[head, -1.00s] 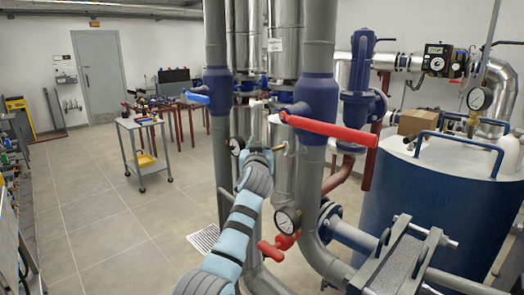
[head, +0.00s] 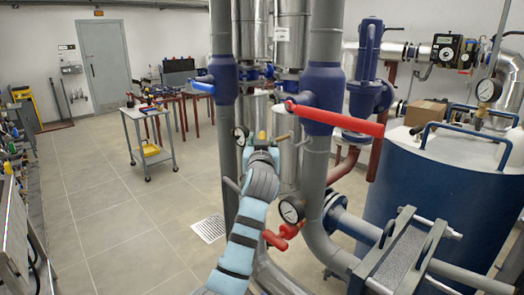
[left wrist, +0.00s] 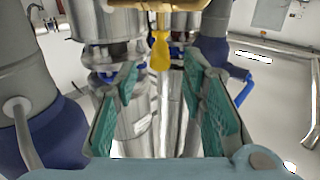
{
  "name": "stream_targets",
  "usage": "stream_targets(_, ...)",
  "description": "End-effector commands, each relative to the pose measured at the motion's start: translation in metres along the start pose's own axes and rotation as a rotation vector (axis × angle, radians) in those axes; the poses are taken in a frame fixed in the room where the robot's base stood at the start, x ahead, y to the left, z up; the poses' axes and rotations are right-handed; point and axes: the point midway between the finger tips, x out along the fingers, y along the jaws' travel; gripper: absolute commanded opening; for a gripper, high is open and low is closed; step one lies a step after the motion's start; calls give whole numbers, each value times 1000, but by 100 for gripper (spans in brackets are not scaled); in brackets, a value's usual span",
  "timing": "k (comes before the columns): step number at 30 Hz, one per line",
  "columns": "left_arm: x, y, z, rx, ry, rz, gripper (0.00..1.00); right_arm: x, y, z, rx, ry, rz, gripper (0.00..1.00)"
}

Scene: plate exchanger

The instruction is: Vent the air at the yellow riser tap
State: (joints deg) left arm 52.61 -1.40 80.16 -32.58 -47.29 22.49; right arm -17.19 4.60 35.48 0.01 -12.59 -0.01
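The yellow tap (head: 262,136) shows as a small yellow piece just above my left gripper in the head view. In the left wrist view its yellow handle (left wrist: 160,50) hangs at the upper middle, ahead of and between the fingers. My left gripper (head: 262,147) is in front of the silver insulated risers. In the left wrist view the gripper (left wrist: 160,78) is open, with teal pads apart and nothing visibly clamped. The tap's body and outlet are largely hidden in the head view. My right gripper is not in view.
A pressure gauge (head: 291,210) and a red tap (head: 283,236) are close to the right of my left arm. A blue tank (head: 430,195) stands at right.

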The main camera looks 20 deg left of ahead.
Motion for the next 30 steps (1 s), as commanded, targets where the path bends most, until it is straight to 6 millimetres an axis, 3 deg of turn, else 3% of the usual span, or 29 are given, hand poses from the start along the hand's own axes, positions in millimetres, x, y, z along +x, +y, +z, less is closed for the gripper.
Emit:
stream_targets(3,-33,0,1,-3,0,1,38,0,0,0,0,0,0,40)
stream_targets(8,-62,0,1,-2,-2,1,38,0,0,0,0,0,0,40)
stream_targets(17,-68,-1,0,0,-1,-1,38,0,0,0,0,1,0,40)
stream_targets(20,-69,-3,10,4,-19,0,22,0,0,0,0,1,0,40)
stream_targets(23,-80,-13,62,28,-115,7,6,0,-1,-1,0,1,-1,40)
stream_targets(25,-100,-25,121,57,-227,20,0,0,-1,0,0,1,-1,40)
stream_targets(27,-129,-40,182,94,-354,39,0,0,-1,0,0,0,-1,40)
stream_targets(30,-182,-62,256,148,-531,77,0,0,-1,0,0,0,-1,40)
